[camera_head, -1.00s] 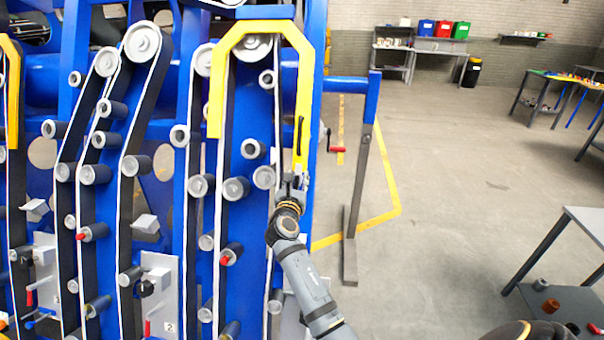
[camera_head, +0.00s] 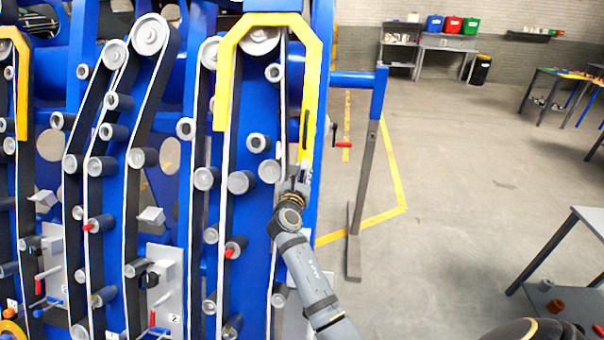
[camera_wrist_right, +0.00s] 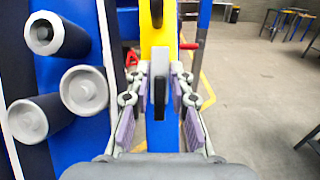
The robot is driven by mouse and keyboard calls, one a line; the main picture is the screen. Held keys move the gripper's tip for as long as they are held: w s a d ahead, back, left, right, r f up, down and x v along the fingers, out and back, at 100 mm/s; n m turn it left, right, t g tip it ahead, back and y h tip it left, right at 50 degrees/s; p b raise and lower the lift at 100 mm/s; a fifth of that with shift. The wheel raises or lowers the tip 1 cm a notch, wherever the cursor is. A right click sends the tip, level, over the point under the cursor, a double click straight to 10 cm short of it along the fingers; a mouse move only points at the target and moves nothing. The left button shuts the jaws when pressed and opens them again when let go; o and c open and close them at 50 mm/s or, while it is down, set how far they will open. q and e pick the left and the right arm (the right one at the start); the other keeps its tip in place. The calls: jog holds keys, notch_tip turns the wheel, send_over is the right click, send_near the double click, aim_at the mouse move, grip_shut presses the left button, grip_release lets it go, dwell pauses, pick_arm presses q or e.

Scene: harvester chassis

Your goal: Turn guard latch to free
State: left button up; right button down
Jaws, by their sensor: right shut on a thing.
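The yellow guard (camera_head: 311,75) arches over the top of a belt run on the blue chassis. A black slot-like handle (camera_head: 305,130) is on its right leg. My right gripper (camera_head: 301,181) is at the lower end of that leg. The exact finger contact is hard to see. My left gripper is not in view.
Grey rollers (camera_head: 241,182) and belts cover the chassis left of the gripper. A blue bar on a grey post (camera_head: 364,180) and a red-handled crank (camera_head: 343,144) stand to the right. Open floor (camera_head: 460,190) lies beyond, with a table (camera_head: 590,218) at right.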

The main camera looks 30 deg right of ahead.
jog(key=m, duration=0.1)
jog(key=m+g+h+b, duration=0.1)
jog(key=shift+d+f+m, duration=0.1)
jog(key=shift+f+m, duration=0.1)
jog(key=shift+m, duration=0.2)
jog(key=shift+s+d+m+g+h+b, duration=0.1)
jog(key=shift+m+g+h+b, duration=0.4)
jog(key=shift+m+g+b, duration=0.45)
jog(key=m, duration=0.2)
jog(key=shift+s+m+g+h, duration=0.1)
jog(key=shift+m+g+h, duration=0.15)
jog(key=shift+m+h, duration=0.15)
jog(key=shift+s+d+f+m+g+y, duration=0.2)
jog(key=shift+m+g, duration=0.9)
jog(key=shift+m, duration=1.1)
jog(key=shift+s+a+f+m+g+y, duration=0.15)
jog(key=shift+m+g+y, duration=0.2)
jog(key=shift+m+g, duration=1.3)
jog(key=shift+s+d+f+m+g+y, duration=0.2)
jog(key=shift+m+g, duration=0.35)
jog(key=shift+m, duration=2.15)
jog(key=shift+p, duration=0.3)
jog(key=c, duration=1.4)
grip_release()
